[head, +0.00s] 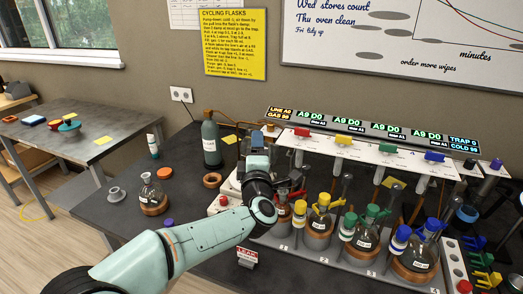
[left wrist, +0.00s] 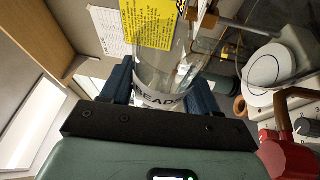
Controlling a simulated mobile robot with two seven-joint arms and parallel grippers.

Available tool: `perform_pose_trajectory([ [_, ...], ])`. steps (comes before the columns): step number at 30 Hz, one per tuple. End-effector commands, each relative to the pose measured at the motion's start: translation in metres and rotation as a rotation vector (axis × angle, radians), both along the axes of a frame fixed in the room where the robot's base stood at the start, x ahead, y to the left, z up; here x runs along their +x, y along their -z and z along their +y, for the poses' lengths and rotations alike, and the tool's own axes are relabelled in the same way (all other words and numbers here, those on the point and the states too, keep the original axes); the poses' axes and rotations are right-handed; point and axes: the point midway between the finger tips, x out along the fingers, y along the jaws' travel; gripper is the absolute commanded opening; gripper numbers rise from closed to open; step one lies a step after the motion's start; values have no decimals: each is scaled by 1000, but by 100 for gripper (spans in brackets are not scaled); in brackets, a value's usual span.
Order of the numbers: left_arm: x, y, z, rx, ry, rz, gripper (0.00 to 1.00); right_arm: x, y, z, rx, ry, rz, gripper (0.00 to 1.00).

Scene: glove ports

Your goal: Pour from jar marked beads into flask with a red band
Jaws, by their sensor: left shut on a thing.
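My left gripper (head: 257,148) is raised near the left end of the flask row in the head view. In the left wrist view its dark blue fingers (left wrist: 160,88) are shut on a clear glass jar (left wrist: 162,62) labelled BEADS. The jar is mostly hidden in the head view, and I cannot tell its contents or tilt. The flask with red at its neck (head: 283,218) stands in the left end of the rack, partly hidden behind my left wrist. My right gripper is not in view.
Yellow-, green- and blue-marked flasks (head: 318,232) (head: 366,241) (head: 416,257) continue the rack to the right. A valve panel (head: 365,152) stands behind. A dark bottle (head: 211,143) and a loose flask (head: 152,197) are left of my gripper. Bare bench (head: 112,216) shows at left.

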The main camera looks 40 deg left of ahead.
Motion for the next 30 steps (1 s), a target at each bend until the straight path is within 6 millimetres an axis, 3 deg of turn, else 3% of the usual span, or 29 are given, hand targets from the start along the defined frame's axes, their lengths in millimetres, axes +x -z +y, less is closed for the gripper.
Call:
perform_pose_trajectory([
  [8,-4,4,15,-258,-4,-63,27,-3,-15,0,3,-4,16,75],
  [19,-9,25,36,-952,-6,-234,27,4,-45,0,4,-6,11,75],
  [24,-6,38,23,-1282,0,-311,27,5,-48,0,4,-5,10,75],
  [30,-4,47,16,-1530,0,-370,27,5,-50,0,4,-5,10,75],
])
